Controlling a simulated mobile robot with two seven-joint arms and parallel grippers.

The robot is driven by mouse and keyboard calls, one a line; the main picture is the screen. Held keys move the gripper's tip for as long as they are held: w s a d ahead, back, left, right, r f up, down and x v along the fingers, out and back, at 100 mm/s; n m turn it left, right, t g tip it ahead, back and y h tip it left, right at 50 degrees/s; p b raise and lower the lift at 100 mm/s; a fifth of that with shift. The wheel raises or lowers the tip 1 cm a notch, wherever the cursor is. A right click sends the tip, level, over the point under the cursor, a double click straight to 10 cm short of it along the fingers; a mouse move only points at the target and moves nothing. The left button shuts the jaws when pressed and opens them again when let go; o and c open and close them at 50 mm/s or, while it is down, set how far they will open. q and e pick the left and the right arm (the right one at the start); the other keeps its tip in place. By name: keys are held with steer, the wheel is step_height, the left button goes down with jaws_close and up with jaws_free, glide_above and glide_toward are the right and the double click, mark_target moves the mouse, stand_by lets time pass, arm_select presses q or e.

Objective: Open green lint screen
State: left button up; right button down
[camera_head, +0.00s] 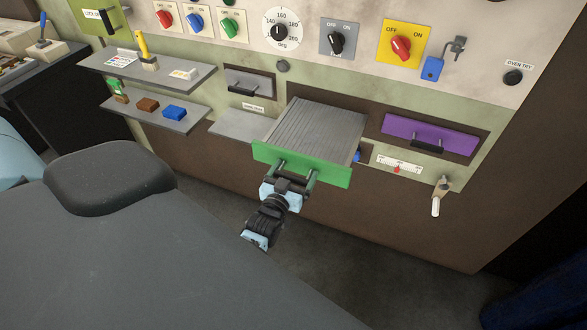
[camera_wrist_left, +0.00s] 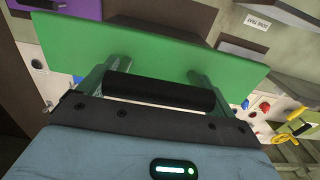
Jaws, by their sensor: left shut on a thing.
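The green lint screen (camera_head: 258,152) is a drawer-like part with a green front and a grey ribbed top. In the head view it sticks well out of the machine's front panel. My left gripper (camera_head: 288,178) is at the handle on its green front, shut on the handle. In the left wrist view the green front (camera_wrist_left: 150,50) fills the upper middle, and the dark handle bar (camera_wrist_left: 160,90) lies across between the fingers of my left gripper (camera_wrist_left: 158,95). My right gripper is not in view.
A purple drawer front (camera_head: 430,134) is to the right, beside a gauge (camera_head: 398,164) and a hanging lever (camera_head: 438,198). Grey shelves (camera_head: 180,118) with small blocks are on the left. Knobs and switches line the panel above. The floor below the screen is clear.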

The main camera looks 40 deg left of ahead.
arm_select(q)
steer(key=shift+s+f, duration=0.15)
steer(key=o, duration=1.1)
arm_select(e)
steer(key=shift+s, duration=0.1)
